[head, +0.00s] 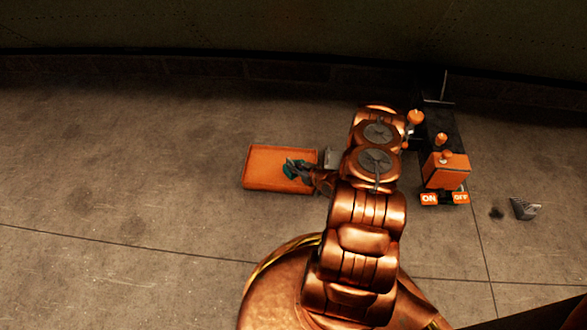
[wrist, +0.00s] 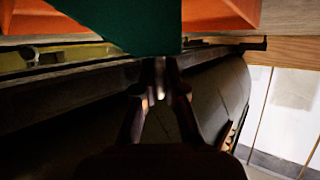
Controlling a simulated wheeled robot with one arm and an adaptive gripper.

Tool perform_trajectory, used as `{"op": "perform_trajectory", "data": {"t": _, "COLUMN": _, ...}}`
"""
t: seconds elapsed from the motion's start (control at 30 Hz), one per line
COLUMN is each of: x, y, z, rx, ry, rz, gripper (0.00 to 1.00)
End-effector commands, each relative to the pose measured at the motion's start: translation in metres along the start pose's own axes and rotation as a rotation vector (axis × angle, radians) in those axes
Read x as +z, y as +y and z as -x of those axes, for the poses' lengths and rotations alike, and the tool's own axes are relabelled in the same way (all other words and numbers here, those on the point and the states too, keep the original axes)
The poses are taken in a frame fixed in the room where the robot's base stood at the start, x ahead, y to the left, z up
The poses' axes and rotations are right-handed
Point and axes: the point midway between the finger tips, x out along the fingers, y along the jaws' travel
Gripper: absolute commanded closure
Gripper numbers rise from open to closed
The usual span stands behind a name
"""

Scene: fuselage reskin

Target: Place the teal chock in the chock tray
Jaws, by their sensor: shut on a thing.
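The teal chock (head: 291,170) is in the jaws of my gripper (head: 298,171) in the head view. It shows over the right part of the orange chock tray (head: 262,182). I cannot tell whether the chock touches the tray floor. In the wrist view the teal chock (wrist: 140,22) fills the upper middle, at the fingertips of my gripper (wrist: 158,68). Orange tray surfaces (wrist: 225,14) show on both sides behind it. My gripper is shut on the chock.
A dark unit with orange knobs (head: 443,168) and ON and OFF labels stands right of my arm. A small grey wedge (head: 525,208) lies on the floor further right. The floor left of the tray is clear. A dark curved wall runs along the back.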

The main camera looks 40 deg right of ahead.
Motion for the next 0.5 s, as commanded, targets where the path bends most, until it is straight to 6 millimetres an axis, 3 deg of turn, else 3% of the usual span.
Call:
{"op": "perform_trajectory", "data": {"t": 0.3, "x": 0.0005, "y": 0.0002, "z": -0.0005, "rx": 0.0, "ry": 0.001, "rz": 0.001, "gripper": 1.0}}
{"op": "perform_trajectory", "data": {"t": 0.33, "x": 0.0008, "y": 0.0002, "z": -0.0006, "rx": 0.0, "ry": 0.001, "rz": 0.001, "gripper": 0.89}}
{"op": "perform_trajectory", "data": {"t": 0.5, "x": 0.0006, "y": 0.0002, "z": -0.0005, "rx": 0.0, "ry": 0.001, "rz": 0.001, "gripper": 0.71}}
